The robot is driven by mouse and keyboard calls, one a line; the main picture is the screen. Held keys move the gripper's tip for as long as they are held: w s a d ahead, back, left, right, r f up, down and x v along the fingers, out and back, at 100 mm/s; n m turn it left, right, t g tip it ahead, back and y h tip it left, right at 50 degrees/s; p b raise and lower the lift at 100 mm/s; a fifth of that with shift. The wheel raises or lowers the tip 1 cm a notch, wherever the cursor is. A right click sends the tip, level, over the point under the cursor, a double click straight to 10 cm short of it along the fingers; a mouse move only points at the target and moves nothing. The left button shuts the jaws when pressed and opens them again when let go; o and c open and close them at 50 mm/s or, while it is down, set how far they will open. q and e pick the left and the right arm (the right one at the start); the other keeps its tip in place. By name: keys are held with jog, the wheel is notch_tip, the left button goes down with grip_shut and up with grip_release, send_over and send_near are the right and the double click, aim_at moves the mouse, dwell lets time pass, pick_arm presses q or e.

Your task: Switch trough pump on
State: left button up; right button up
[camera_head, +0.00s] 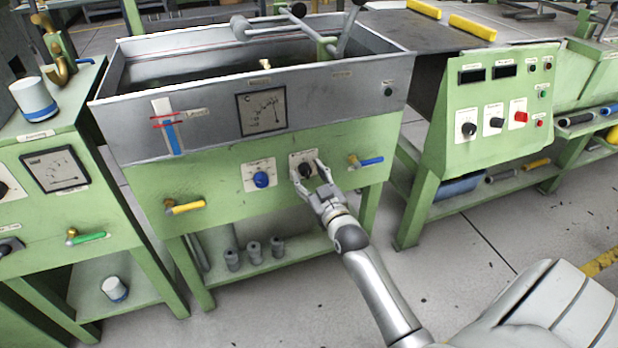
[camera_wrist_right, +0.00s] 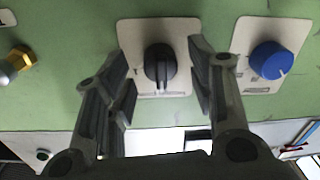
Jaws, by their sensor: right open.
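The trough (camera_head: 255,75) is a grey metal tank on a green stand. Its green front panel carries a black rotary knob (camera_head: 305,171) on a white plate, with a blue knob (camera_head: 261,180) to its left. My right gripper (camera_head: 308,170) is open at the black knob, with its fingers to either side. In the right wrist view, the black knob (camera_wrist_right: 160,65) stands between the open fingers (camera_wrist_right: 162,58), with visible gaps on both sides; its pointer line is roughly vertical. The blue knob (camera_wrist_right: 278,60) is at the right there. The plate labels are unreadable. My left gripper is out of view.
A yellow-handled valve (camera_head: 186,207) and a blue-handled valve (camera_head: 366,161) stick out of the same panel. A gauge (camera_head: 262,110) sits above. A control box (camera_head: 500,105) with knobs and buttons stands at right, another green machine (camera_head: 62,205) at left.

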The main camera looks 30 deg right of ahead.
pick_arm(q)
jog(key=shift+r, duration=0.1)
pick_arm(e)
jog(key=shift+w, duration=0.35)
jog(key=shift+c, duration=0.2)
jog(key=c, duration=1)
